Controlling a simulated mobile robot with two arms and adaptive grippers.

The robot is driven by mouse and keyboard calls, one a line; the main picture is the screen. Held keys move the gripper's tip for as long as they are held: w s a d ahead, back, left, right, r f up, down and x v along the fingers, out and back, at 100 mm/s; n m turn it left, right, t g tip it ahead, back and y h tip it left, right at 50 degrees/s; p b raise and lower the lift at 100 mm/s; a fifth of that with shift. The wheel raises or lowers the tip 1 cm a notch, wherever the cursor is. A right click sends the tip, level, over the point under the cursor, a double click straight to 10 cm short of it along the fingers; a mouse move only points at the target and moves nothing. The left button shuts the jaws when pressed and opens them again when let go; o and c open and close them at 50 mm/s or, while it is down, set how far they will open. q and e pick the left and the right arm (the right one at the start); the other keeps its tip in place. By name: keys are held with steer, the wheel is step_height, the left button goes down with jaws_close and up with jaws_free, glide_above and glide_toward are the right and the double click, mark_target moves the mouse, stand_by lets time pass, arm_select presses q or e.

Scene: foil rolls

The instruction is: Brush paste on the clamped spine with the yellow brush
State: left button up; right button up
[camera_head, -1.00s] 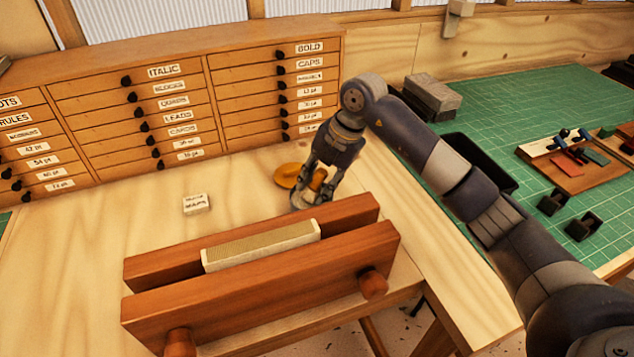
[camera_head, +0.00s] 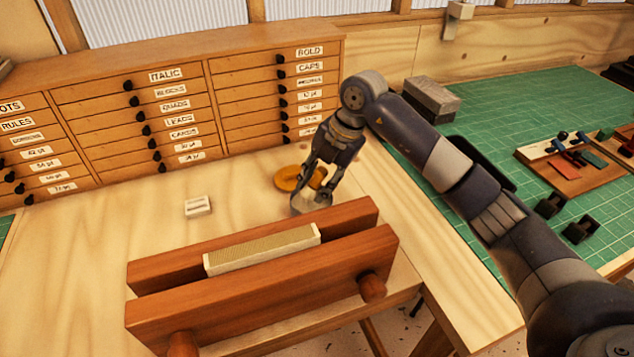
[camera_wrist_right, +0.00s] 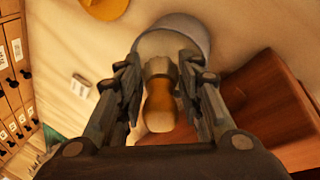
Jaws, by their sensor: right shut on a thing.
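The clamped spine (camera_head: 262,250) is a pale block with a ribbed tan top, held between the two wooden boards of a press (camera_head: 250,290). My right gripper (camera_head: 318,188) is beyond the press at its right end. It is shut on the yellow brush (camera_head: 316,178), whose orange-yellow handle (camera_wrist_right: 160,104) shows between the fingers in the right wrist view. A pale jar (camera_head: 305,204) stands just under the fingers, and its round rim shows in the wrist view (camera_wrist_right: 190,28). The bristles are hidden, so I cannot tell whether they are inside the jar. My left gripper is out of view.
A round yellow disc (camera_head: 288,178) lies behind the jar. A small white labelled block (camera_head: 198,205) lies on the bench to the left. A drawer cabinet (camera_head: 180,110) stands at the back. A green mat (camera_head: 520,110) with tools is on the right.

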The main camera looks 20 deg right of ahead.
steer(key=shift+r+p, duration=1.7)
steer(key=shift+r, duration=1)
